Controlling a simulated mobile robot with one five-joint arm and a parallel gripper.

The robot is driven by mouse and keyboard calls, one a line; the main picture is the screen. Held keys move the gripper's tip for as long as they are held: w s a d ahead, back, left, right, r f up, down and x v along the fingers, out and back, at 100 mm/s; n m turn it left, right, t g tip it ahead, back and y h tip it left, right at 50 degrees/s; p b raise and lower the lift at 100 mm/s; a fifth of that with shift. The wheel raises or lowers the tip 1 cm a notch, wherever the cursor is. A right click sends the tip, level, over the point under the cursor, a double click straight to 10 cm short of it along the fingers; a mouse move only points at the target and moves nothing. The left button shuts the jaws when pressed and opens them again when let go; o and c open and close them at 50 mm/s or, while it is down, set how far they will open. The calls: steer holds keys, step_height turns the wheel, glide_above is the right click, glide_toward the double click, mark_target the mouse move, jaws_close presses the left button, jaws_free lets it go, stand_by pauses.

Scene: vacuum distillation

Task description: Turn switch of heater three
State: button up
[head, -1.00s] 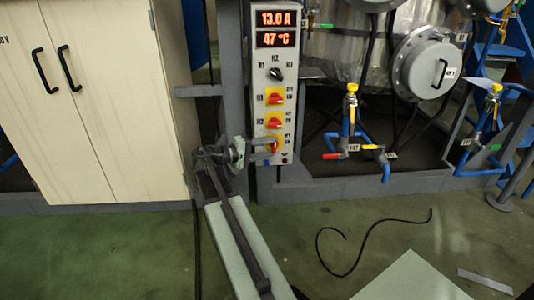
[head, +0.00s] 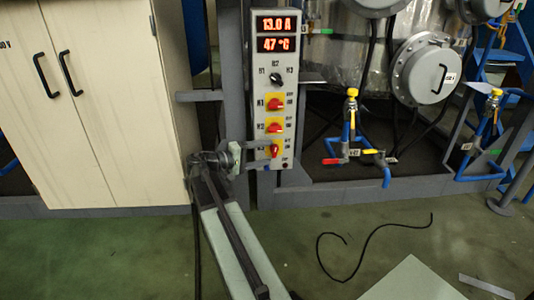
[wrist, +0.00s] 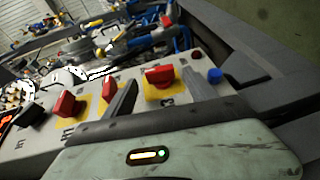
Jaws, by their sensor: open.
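Heater three's switch is the lowest red knob on a yellow plate on the grey control panel, seen in the head view (head: 276,150) and the wrist view (wrist: 160,76). In the wrist view its handle lies at a different angle from the other two red knobs. My gripper (head: 262,149) reaches the panel from the left. In the wrist view my gripper (wrist: 160,92) is open, with one dark finger on each side of the knob. I cannot tell whether either finger touches it. The gripper holds nothing.
Two similar red switches, upper (head: 275,103) and middle (head: 275,127), sit above on the panel, under a black selector (head: 276,77) and displays reading 13.0 A and 47 °C. A beige cabinet (head: 100,100) stands left. Pipes with a yellow-topped valve (head: 352,93) stand right.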

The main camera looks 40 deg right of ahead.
steer(key=v, duration=0.6)
